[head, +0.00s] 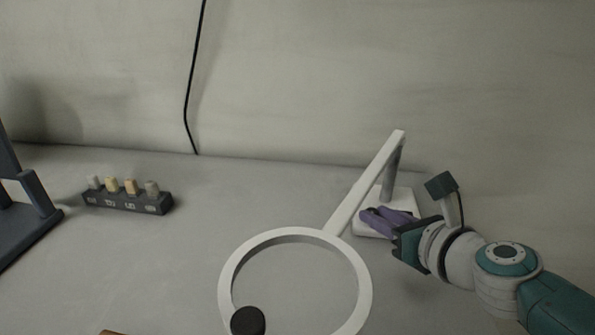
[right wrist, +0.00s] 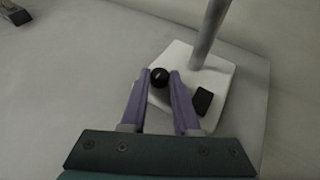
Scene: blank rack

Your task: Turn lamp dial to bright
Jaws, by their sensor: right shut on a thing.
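The white lamp has a large ring head (head: 226,275), a slanted arm (head: 368,185) and a square base (head: 405,200) on the table. The base also shows in the right wrist view (right wrist: 180,55), with a round black dial (right wrist: 160,77) and a black block (right wrist: 203,101) on it. My right gripper (head: 372,216) reaches the base from the right. In the right wrist view its purple fingers stand on either side of the dial, shut on it. The dial's setting and any marks cannot be made out. The dial is hidden by the fingers in the head view. My left gripper is not in view.
A dark rack (head: 150,204) with several small pale and tan pieces stands at the left. A dark stand (head: 30,215) is at the left edge. A round black thing (head: 248,321) shows at the ring's lower edge. A black cable (head: 187,100) hangs on the wall. The table's middle is clear.

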